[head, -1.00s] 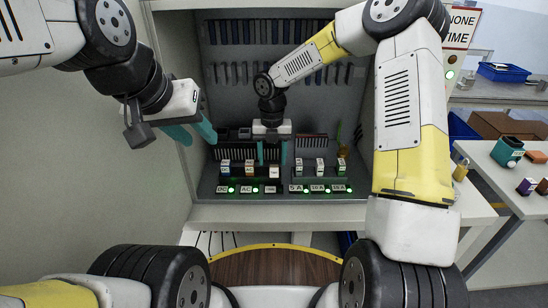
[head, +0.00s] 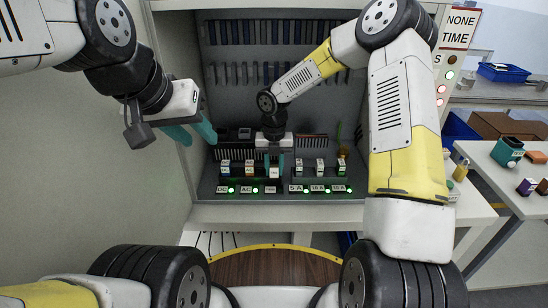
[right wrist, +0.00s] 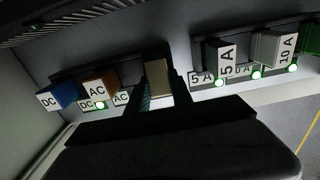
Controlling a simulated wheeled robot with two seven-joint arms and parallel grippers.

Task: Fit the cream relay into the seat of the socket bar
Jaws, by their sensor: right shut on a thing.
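The cream relay (head: 274,173) stands at the right end of the left socket bar (head: 247,178) in the head view. My right gripper (head: 274,163) is shut on it from above. In the right wrist view the relay (right wrist: 158,78) shows between the fingers, over the bar's right end. How deep it sits in the seat cannot be told. A blue DC relay (right wrist: 60,97) and an orange AC relay (right wrist: 99,87) stand in the same bar. My left gripper (head: 192,133) is open and empty at the left, away from the bars.
A second bar with several relays, one a 5A relay (right wrist: 221,55), stands to the right. Green lamps (head: 231,190) glow along the front labels; none shows lit by the cream relay. A slotted panel (head: 270,45) rises behind. A side table (head: 500,175) stands at right.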

